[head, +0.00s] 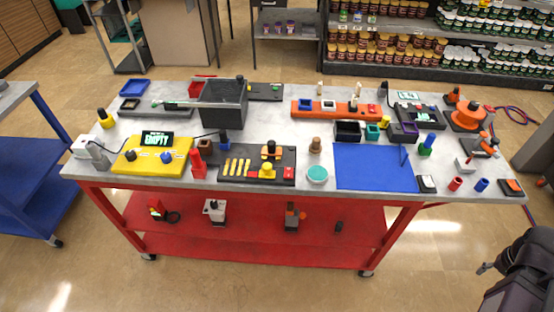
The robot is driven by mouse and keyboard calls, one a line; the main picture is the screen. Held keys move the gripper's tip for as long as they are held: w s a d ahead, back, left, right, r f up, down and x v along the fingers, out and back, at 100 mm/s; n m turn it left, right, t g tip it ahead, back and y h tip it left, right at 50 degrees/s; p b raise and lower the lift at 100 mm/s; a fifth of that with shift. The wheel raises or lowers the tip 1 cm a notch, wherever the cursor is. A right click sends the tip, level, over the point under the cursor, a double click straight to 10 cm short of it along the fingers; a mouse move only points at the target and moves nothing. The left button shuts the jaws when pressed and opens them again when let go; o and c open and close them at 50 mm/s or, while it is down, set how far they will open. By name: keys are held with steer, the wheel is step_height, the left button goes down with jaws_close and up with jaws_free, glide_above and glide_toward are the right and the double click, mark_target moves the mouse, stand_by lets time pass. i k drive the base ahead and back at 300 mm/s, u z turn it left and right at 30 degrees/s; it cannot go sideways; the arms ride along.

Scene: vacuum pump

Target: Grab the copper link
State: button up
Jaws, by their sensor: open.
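I cannot pick out a copper link with certainty. A small brown, copper-toned piece (315,145) stands upright on the grey worktop, between the black panel and the blue mat. A darker brown open box (205,146) stands further left, by the yellow station. Both are too small to make out in detail. My gripper (486,268) shows at the lower right, dark and partly seen, in front of the table's right end. It is open, apart from the table and everything on it, with nothing visible in it.
The red-framed table (115,163) is crowded. A yellow station (180,168) stands front left and a dark grey bin (222,118) behind it. A black panel (230,178) and a flat blue mat (375,178) lie along the front. An orange reel (468,115) stands at right.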

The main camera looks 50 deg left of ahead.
mark_target(271, 150)
steer(key=k, duration=1.8)
steer(key=u, duration=1.95)
steer(key=i, duration=1.05)
steer(key=z, duration=0.15)
